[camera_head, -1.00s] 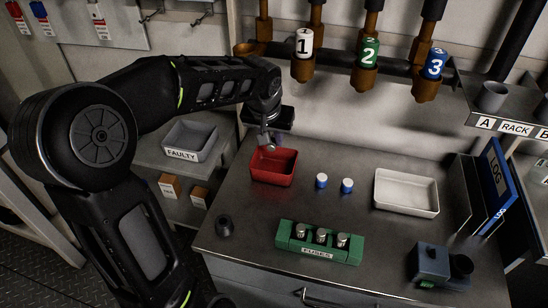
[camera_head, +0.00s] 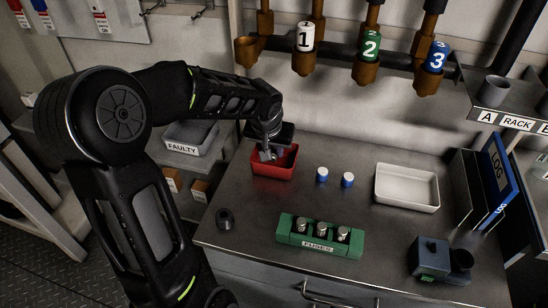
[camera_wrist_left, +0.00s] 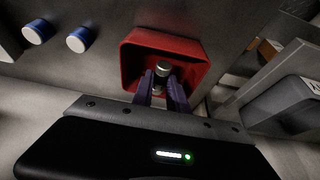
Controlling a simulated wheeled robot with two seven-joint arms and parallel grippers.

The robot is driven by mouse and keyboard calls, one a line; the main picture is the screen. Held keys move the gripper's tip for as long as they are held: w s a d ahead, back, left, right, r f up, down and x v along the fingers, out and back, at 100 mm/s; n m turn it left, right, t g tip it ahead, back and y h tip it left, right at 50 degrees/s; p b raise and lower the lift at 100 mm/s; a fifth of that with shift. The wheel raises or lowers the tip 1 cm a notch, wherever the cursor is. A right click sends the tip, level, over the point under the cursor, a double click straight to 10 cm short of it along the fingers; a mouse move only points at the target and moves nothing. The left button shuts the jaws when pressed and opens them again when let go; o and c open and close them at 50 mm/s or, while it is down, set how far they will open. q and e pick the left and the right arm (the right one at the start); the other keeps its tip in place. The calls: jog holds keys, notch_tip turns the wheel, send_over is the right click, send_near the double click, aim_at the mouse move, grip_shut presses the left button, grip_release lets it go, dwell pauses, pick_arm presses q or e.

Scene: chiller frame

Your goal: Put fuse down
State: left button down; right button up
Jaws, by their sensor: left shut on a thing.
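My left gripper (camera_head: 268,154) reaches down into the red tray (camera_head: 272,172) at the back left of the bench. In the left wrist view my left gripper (camera_wrist_left: 163,88) is shut on a silver-capped fuse (camera_wrist_left: 162,67), held over or inside the red tray (camera_wrist_left: 197,75); I cannot tell whether the fuse touches the tray floor. In the head view the gripper hides the held fuse. A green fuse block (camera_head: 290,236) marked FUSES holds several silver-topped fuses (camera_head: 322,230) upright at the front. My right gripper is not in view.
Two blue-and-white caps (camera_head: 322,174) stand right of the red tray. A white tray (camera_head: 407,207) is farther right, near a blue log binder (camera_head: 497,175). A grey FAULTY bin (camera_head: 190,138) stands left. A small black part (camera_head: 224,218) is at the front left. The bench centre is clear.

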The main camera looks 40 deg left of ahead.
aim_at(273, 154)
pick_arm(q)
jog(key=shift+f, duration=1.8)
jog(key=shift+f+b, duration=0.2)
jog(key=shift+b, duration=0.15)
jog(key=c, duration=1.3)
grip_release()
jog(key=shift+r, duration=0.1)
jog(key=shift+s+r, duration=0.1)
jog(key=shift+r, duration=0.3)
jog(key=v, duration=1.1)
jog(key=shift+d+r, duration=0.1)
jog(key=shift+r, duration=0.1)
